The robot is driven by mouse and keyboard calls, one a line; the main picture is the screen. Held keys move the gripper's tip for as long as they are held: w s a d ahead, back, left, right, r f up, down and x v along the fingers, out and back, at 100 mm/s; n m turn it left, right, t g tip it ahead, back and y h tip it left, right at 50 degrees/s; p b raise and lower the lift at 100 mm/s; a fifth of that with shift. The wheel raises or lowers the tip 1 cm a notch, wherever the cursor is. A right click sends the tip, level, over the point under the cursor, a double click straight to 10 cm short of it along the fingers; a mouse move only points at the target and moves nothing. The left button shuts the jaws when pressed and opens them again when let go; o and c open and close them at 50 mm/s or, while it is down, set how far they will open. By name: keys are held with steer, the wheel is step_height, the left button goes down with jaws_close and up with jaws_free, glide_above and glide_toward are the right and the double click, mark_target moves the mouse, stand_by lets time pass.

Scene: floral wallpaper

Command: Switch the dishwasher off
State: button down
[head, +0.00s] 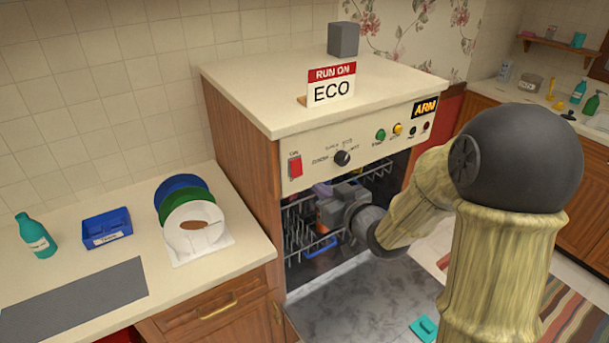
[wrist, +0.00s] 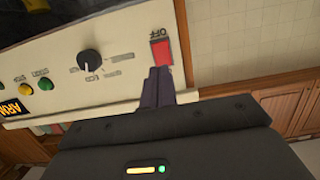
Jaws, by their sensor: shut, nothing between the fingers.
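The dishwasher (head: 317,122) stands in the middle of the head view, with a cream control panel along its front. A red rocker switch (head: 295,167) is at the panel's left end; it also shows in the wrist view (wrist: 161,52), where its label reads OFF upside down. A black dial (head: 342,158) sits beside it. My gripper (head: 322,190) is in front of the machine, just below the panel. In the wrist view, its dark fingertips (wrist: 158,73) are together and empty, right by the switch's edge. I cannot tell whether they touch it.
A green button (head: 380,135) and a yellow button (head: 397,128) are on the panel's right. The machine's front is open, showing a rack (head: 300,225). A "RUN ON ECO" sign (head: 331,84) and a grey block (head: 343,40) stand on top. A plate rack is on the left counter.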

mark_target(298, 174)
steer(key=p+x, duration=0.2)
steer(key=x, duration=0.6)
steer(key=shift+p, duration=0.35)
steer(key=shift+a+f+b, duration=0.15)
steer(key=shift+b, duration=0.15)
